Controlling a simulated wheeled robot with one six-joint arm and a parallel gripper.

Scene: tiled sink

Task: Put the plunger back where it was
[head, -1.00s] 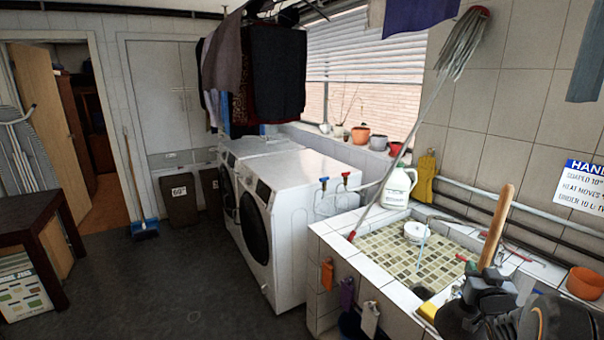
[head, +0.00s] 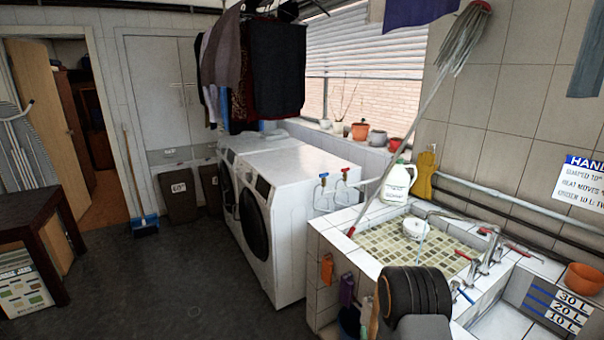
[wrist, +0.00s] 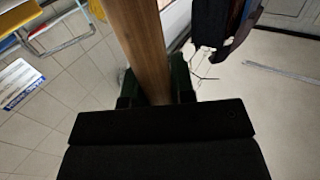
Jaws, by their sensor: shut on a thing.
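The plunger shows only as its brown wooden handle (wrist: 140,45) in the wrist view, running up from between my dark fingers to the top edge. My gripper (wrist: 155,88) is shut on this handle. The plunger's cup is not in view. A thin tan strip beside the link may be part of the handle; I cannot tell. The tiled sink (head: 350,262) stands at the lower right.
A mop (head: 425,105) leans across the sink. A white jug (head: 397,182) and yellow glove (head: 426,175) are behind it. Taps (head: 488,248) and an orange bowl (head: 577,279) are right. Cloths hang on the sink's front. White washers (head: 300,180) stand left; the grey floor (head: 160,280) is clear.

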